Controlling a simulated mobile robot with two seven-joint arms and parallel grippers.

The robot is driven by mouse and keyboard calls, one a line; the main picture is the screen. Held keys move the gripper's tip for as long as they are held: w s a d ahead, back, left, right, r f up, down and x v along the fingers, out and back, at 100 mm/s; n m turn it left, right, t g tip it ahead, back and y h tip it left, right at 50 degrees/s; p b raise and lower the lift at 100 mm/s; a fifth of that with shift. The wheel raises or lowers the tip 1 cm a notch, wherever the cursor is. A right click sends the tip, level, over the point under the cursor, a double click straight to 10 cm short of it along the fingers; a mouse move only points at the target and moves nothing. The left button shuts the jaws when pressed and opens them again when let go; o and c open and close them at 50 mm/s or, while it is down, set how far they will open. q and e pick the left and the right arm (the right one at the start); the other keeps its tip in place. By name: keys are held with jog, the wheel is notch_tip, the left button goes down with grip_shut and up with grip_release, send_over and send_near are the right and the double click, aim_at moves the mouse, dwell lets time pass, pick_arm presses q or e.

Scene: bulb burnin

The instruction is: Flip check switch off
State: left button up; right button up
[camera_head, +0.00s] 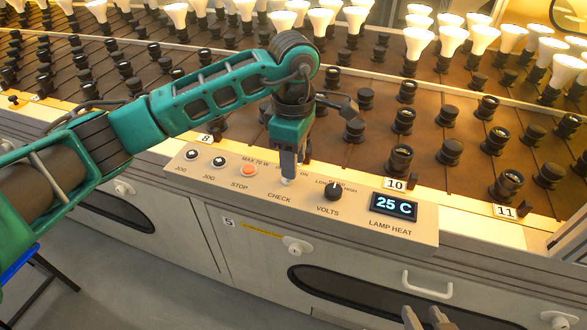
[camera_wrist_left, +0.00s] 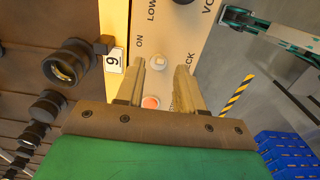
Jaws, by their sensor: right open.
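The check switch is a small pale toggle (camera_head: 286,181) on the beige control panel (camera_head: 240,205), above the CHECK label. In the left wrist view the pale toggle (camera_wrist_left: 158,63) shows in line with the gap between my left fingertips. My left gripper (camera_head: 288,170) points down at the switch and partly covers it and the lettering around it. Its fingers (camera_wrist_left: 162,75) are apart and hold nothing; I cannot tell whether they touch the toggle. My right gripper (camera_head: 427,318) is open and empty at the bottom edge of the head view.
The orange STOP button (camera_head: 249,170) and two JOG buttons lie left of the switch. The black VOLTS knob (camera_head: 333,190) and a display (camera_head: 394,205) reading 25 C lie right. Rows of dark sockets and lit bulbs fill the rack behind. Open floor lies in front.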

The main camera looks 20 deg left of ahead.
pick_arm(q)
jog(key=shift+f, duration=1.2)
jog(key=shift+c, duration=0.5)
grip_shut()
